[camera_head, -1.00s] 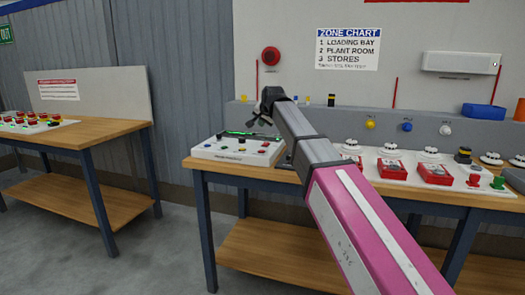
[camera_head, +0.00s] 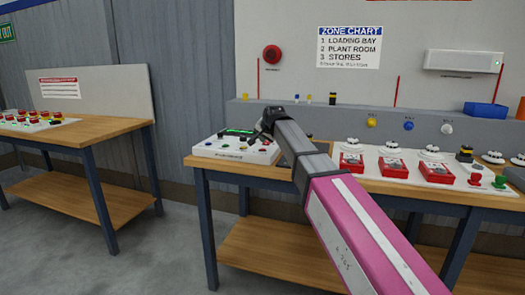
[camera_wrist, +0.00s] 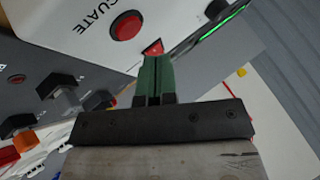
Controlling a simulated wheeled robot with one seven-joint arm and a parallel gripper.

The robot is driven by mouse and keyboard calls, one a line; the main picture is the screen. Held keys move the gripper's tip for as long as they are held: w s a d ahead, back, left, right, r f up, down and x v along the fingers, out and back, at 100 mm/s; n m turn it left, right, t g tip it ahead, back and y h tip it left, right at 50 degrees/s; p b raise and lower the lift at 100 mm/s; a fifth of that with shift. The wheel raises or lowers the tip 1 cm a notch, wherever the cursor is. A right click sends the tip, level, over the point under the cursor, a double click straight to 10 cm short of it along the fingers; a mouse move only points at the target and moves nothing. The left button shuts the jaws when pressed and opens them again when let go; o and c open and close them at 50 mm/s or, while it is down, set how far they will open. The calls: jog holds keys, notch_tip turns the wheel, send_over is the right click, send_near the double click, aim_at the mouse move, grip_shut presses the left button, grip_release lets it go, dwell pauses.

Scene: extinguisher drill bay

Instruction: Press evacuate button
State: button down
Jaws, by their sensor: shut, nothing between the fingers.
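The white control panel (camera_head: 222,150) sits at the left end of the right-hand bench, with a green-lit strip and several small buttons. In the wrist view the panel (camera_wrist: 75,22) carries partly cut-off lettering ending in "CUATE". A round red button (camera_wrist: 127,26) in a dark ring lies beside that lettering. A second, smaller red piece (camera_wrist: 152,47) shows right at my fingertips, partly covered by them. My gripper (camera_wrist: 155,60) is shut and empty, its green fingers pointing at the panel; whether they touch it I cannot tell. In the head view my gripper (camera_head: 262,132) is over the panel's right part.
Red call boxes (camera_head: 351,162), white detectors and coloured knobs stand along the bench to the right. A grey ledge (camera_head: 300,115) runs behind the panel. Another bench (camera_head: 85,135) with several red buttons stands at the left, with open floor between.

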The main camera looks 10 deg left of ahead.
jog(key=shift+f, duration=0.6)
jog(key=shift+f, duration=0.15)
dwell(1.6)
jog(key=shift+f, duration=0.25)
